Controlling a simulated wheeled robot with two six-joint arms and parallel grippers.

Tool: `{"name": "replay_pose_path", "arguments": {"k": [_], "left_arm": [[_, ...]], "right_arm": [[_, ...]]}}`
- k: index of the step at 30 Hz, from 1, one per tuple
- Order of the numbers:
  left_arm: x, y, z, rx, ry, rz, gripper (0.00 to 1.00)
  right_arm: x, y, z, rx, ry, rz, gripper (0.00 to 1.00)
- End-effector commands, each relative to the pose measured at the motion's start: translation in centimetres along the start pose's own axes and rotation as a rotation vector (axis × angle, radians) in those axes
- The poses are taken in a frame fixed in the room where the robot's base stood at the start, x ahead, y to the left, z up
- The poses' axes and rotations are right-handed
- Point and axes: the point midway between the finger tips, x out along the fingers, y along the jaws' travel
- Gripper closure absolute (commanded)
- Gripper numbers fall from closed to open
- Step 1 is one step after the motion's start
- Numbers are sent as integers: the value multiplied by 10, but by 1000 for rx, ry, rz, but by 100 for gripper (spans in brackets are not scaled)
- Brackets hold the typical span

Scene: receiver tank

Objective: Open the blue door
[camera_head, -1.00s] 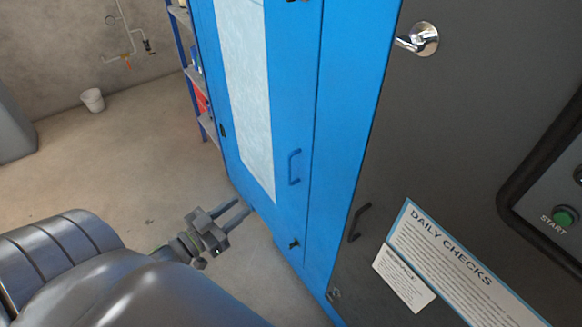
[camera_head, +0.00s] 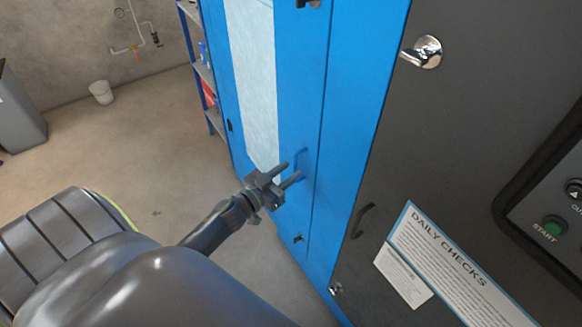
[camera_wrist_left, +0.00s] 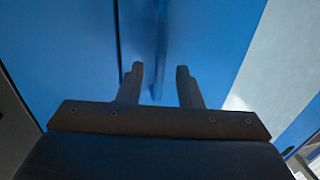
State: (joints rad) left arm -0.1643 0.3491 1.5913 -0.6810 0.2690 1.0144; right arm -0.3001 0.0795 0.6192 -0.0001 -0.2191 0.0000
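The blue door (camera_head: 291,108) stands upright and looks shut, with a pale glazed panel (camera_head: 251,80) in it. Its blue bar handle (camera_head: 303,158) is on the right part of the door. My left gripper (camera_head: 292,172) is open, its two fingers pointing at the door, close to the handle. In the left wrist view, the open fingers (camera_wrist_left: 160,78) face the blue surface with the handle (camera_wrist_left: 160,55) seen between and beyond their tips. I cannot tell whether they touch it. My right gripper is not in view.
A dark panel (camera_head: 440,120) with a chrome latch (camera_head: 422,53), a black handle (camera_head: 361,220) and a daily checks sign (camera_head: 448,258) stands to the right. A shelf rack (camera_head: 203,70) and a white bucket (camera_head: 101,92) are behind left. The floor left of the door is clear.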

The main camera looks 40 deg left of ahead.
Motion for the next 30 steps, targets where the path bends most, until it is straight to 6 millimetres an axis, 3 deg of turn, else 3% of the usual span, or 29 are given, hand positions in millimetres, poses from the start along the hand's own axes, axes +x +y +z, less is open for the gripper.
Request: {"name": "replay_pose_path", "arguments": {"k": [6, 15, 23, 30], "left_arm": [[16, 0, 0, 0, 0, 0, 68], [18, 0, 1, 0, -1, 0, 68], [17, 0, 0, 1, -1, 0, 100], [17, 0, 0, 1, -1, 0, 100]], "right_arm": [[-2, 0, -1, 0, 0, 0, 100], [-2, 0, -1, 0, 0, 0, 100], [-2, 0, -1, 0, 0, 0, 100], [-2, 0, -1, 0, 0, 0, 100]]}}
